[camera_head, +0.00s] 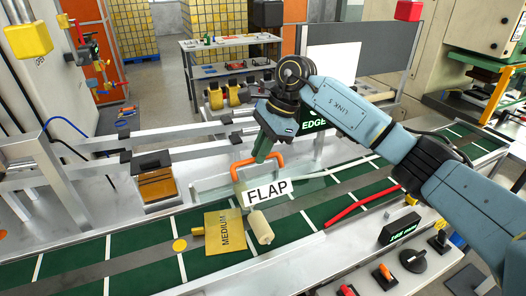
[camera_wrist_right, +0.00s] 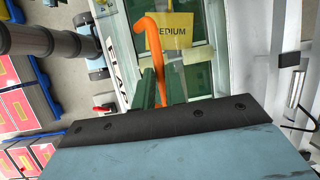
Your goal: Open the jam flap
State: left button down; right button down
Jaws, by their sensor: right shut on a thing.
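The jam flap (camera_head: 267,191) is a clear panel with a white FLAP label, standing over the green conveyor belt. Its orange handle (camera_head: 236,166) is a bent bar at the top of the panel. My right gripper (camera_head: 264,158) reaches down to this handle with its green fingers shut on it. In the right wrist view the orange handle (camera_wrist_right: 150,40) runs up from between the green fingers (camera_wrist_right: 162,88). The exact contact is partly hidden by the fingers. My left gripper is not in view.
A yellow MEDIUM plate (camera_head: 225,232) lies on the belt (camera_head: 150,255), beside a cream roller (camera_head: 260,228). Control knobs (camera_head: 413,260) line the front right. Metal rails (camera_head: 110,142) stand behind on the left.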

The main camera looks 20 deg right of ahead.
jog(key=c, duration=1.9)
grip_release()
jog(key=shift+w+f, duration=0.1)
jog(key=shift+f, duration=0.25)
jog(key=shift+o, duration=1.1)
jog(key=shift+w+f, duration=0.1)
jog(key=shift+w, duration=0.1)
jog(key=shift+o, duration=1.1)
jog(key=shift+w, duration=0.4)
jog(key=shift+s, duration=0.2)
jog(key=shift+r, duration=0.25)
jog(key=b+v, duration=0.2)
jog(key=v, duration=1.1)
